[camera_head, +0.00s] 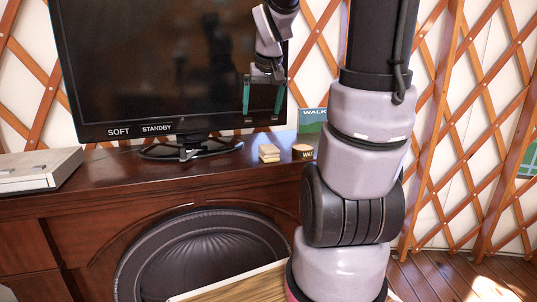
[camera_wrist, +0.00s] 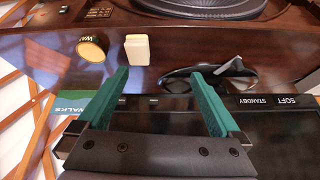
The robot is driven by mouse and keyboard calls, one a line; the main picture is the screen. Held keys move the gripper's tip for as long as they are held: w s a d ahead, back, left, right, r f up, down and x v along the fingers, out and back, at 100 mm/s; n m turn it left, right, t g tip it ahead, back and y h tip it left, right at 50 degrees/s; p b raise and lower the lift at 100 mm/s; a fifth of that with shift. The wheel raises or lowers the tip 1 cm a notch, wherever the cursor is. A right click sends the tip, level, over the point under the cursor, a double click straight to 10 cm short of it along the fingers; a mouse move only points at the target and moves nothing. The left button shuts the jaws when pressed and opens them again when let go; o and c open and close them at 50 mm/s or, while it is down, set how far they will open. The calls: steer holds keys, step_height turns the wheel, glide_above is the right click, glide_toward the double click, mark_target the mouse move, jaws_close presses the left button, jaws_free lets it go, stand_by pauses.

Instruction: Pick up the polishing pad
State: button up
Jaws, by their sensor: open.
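A small cream-yellow block, which looks like the polishing pad (camera_head: 268,153), lies on the dark wooden desk in front of the monitor's right part. It also shows in the wrist view, where the pad (camera_wrist: 137,50) is beyond the fingertips, nearer the left finger. My gripper (camera_head: 262,112) is above the desk, in front of the screen and higher than the pad. Its two green fingers are apart and point down, and nothing is between them. In the wrist view my gripper (camera_wrist: 161,74) is likewise open and empty.
A round tin (camera_head: 303,153) stands just right of the pad. A pale flat case (camera_head: 38,170) lies far left.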

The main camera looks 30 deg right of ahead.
steer(key=n+g, duration=0.1)
glide_toward(269, 147)
steer(key=x, duration=0.4)
steer(key=shift+w+a+f, duration=0.1)
steer(key=shift+f, duration=0.05)
steer(key=shift+x, duration=3.15)
steer(key=shift+c, duration=0.3)
steer(key=c, duration=1.3)
step_height(269, 147, up, 10)
steer(key=shift+r, duration=0.1)
steer(key=shift+c, duration=0.2)
steer(key=o, duration=0.8)
steer(key=c, duration=0.5)
